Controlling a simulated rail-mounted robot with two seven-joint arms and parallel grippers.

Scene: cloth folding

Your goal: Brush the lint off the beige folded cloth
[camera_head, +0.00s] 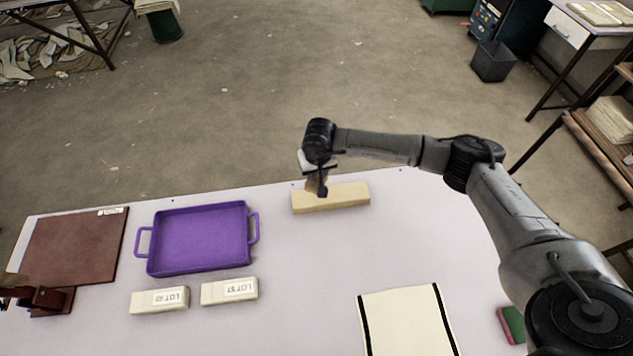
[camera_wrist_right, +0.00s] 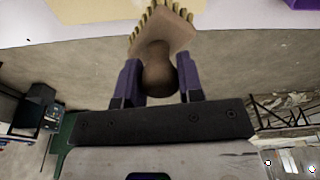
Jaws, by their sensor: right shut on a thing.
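My right gripper (camera_head: 318,180) is over the back middle of the table. In the right wrist view its two purple fingers (camera_wrist_right: 158,78) are shut on the rounded handle of a tan wooden brush (camera_wrist_right: 160,38), with bristles pointing away from the hand. In the head view the brush is mostly hidden by the gripper. It is at a long beige block (camera_head: 340,198); I cannot tell whether they touch. A flat cream-beige cloth with two black stripes (camera_head: 405,322) lies at the front, apart from the brush. No lint can be made out on it.
A purple tray (camera_head: 200,238) with two handles stands left of centre. Two cream blocks marked LOT (camera_head: 159,300) (camera_head: 229,291) lie before it. A dark red-brown board (camera_head: 72,248) lies at the left. A green and pink item (camera_head: 512,325) is near my right arm. The table's middle is clear.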

